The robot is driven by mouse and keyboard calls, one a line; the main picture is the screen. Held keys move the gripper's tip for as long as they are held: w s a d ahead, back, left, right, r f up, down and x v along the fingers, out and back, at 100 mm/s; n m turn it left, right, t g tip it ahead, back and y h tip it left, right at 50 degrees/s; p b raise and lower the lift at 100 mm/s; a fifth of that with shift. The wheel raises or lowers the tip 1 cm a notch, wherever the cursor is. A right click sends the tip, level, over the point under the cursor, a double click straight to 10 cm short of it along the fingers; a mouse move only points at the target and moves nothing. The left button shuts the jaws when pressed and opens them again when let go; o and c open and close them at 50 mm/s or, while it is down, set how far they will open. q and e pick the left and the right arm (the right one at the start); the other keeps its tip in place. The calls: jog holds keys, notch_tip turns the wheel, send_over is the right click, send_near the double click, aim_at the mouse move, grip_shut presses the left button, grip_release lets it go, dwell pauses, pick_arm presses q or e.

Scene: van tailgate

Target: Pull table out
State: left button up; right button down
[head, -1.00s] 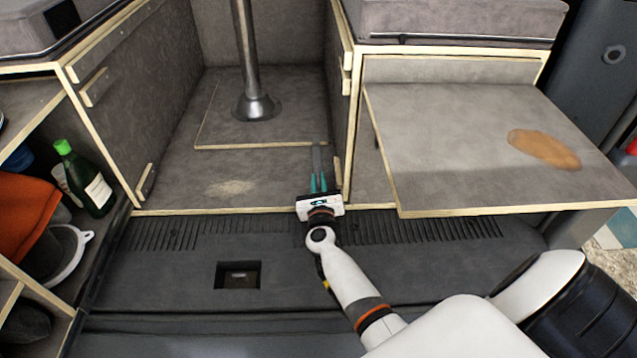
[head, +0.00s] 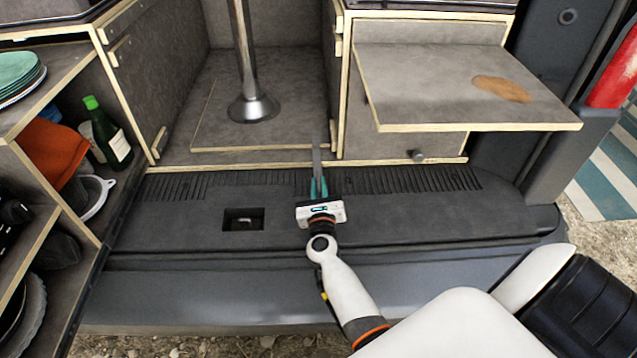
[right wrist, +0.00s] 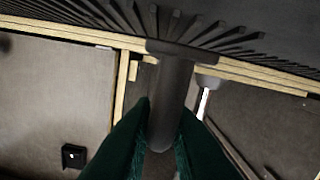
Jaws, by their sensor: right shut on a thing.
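The table, a grey slab (head: 440,95) with pale edges and a brown oval patch, juts from the right cabinet in the head view. My right gripper (head: 318,186) is left of it and apart from it, over the ribbed black sill. Its teal fingers are shut on a slim grey bar (head: 316,158) that points away toward the van floor. In the right wrist view the bar (right wrist: 172,95) shows as a dark, rounded piece between the green fingers (right wrist: 163,150). I cannot tell what the bar is. My left gripper is not in view.
A metal post (head: 245,65) stands on a flat board (head: 215,128) on the van floor. A small knob (head: 418,156) shows under the slab.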

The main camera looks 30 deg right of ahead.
aim_at(320, 194)
jog(key=shift+v, duration=1.7)
jog(key=shift+s+f, duration=0.1)
jog(key=shift+f, duration=0.05)
jog(key=c, duration=1.5)
grip_release()
jog(key=shift+s, duration=0.15)
jog(key=shift+a, duration=0.15)
